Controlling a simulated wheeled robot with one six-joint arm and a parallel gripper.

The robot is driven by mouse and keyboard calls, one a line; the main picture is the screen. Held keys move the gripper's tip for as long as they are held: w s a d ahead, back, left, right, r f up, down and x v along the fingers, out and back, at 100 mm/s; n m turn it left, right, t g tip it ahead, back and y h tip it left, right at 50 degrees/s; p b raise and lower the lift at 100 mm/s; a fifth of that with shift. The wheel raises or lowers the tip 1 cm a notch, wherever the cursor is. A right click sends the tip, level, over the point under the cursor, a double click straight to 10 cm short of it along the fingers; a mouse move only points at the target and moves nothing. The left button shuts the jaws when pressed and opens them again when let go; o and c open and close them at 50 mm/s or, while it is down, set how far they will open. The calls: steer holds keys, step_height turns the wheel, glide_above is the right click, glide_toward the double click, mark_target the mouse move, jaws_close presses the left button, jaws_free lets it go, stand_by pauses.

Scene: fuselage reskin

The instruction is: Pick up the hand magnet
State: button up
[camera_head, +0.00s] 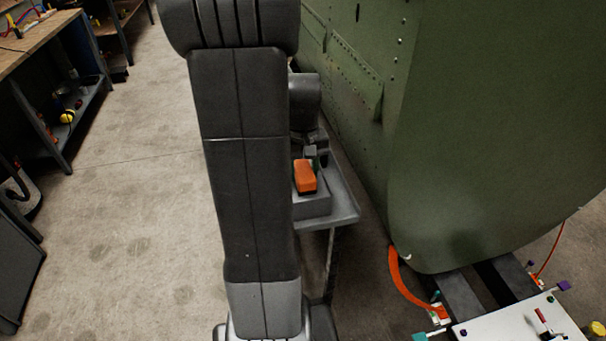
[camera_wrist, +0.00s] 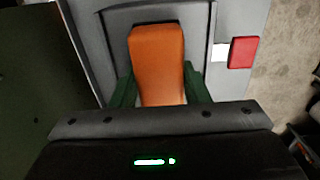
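An orange block, which I take to be the hand magnet (camera_head: 305,176), sits at a grey box-like holder (camera_head: 313,206) on a small grey stand beside the green fuselage. In the wrist view the orange block (camera_wrist: 157,60) lies upright in the picture, its near end hidden by my gripper body. My gripper (camera_wrist: 160,80) has its green fingers on either side of the block, very close to its edges. I cannot tell whether they press on it. In the head view my gripper (camera_head: 312,155) is mostly hidden behind my arm, right at the block.
The green fuselage panel (camera_head: 480,120) stands close on the right. A red block (camera_wrist: 243,52) and a white patch (camera_wrist: 220,52) lie right of the holder. A workbench (camera_head: 40,50) stands at far left. A white fixture plate (camera_head: 520,325) is at lower right. The left floor is clear.

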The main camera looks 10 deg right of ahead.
mark_target(303, 168)
steer(key=c, duration=0.5)
steer(key=shift+r, duration=5.05)
